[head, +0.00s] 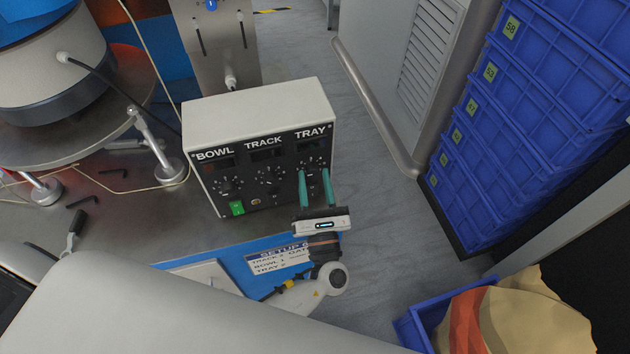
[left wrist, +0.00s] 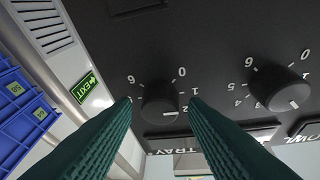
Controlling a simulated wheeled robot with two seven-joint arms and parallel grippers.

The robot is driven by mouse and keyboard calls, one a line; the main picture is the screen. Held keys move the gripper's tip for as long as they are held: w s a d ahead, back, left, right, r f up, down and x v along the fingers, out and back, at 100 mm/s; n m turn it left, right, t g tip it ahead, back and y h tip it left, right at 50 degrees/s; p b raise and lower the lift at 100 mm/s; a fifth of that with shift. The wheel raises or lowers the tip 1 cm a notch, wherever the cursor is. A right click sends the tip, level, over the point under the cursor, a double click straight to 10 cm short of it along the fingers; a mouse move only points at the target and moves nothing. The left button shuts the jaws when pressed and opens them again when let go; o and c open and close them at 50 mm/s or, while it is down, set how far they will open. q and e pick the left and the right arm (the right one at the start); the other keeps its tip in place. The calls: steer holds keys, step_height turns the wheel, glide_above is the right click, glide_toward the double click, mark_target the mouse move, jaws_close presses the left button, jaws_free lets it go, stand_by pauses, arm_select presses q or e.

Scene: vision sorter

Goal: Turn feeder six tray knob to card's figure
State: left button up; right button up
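The grey control box (head: 262,100) has a black front with three knobs marked BOWL, TRACK and TRAY. My left gripper (head: 314,171) is open in front of the TRAY column, its two green fingers pointing at the panel. In the left wrist view, the black tray knob (left wrist: 160,103) lies between the open fingertips, with gaps showing on both sides. Its white mark points right, but the figure it meets is partly hidden by a finger. The setup card (head: 278,262) on the blue front edge partly reads TRACK 3, BOWL 1, TRAY 2. My right gripper is out of view.
The track knob (left wrist: 280,88) sits close to the right finger in the left wrist view. A lit green switch (head: 237,208) is low on the box. Blue crates (head: 480,165) are stacked at the right, with open floor (head: 385,215) between.

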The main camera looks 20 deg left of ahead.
arm_select(q)
steer(key=c, duration=0.7)
steer(key=shift+r+m+h+p, duration=0.25)
steer(key=shift+m+h+p, duration=0.35)
steer(key=shift+m+p, duration=0.4)
steer(key=shift+c, duration=0.2)
steer(key=m+h+p, duration=0.1)
steer(key=m+p, duration=0.2)
steer(key=m+h+p, duration=0.2)
steer(key=m+p, duration=0.1)
steer(key=m, duration=0.1)
steer(key=shift+s+a+r, duration=0.15)
steer(key=shift+m+h+p, duration=0.7)
steer(key=shift+m+p, duration=0.6)
steer(key=shift+m, duration=0.1)
steer(key=shift+f+g, duration=0.2)
steer(key=shift+g, duration=0.1)
steer(key=o, duration=1)
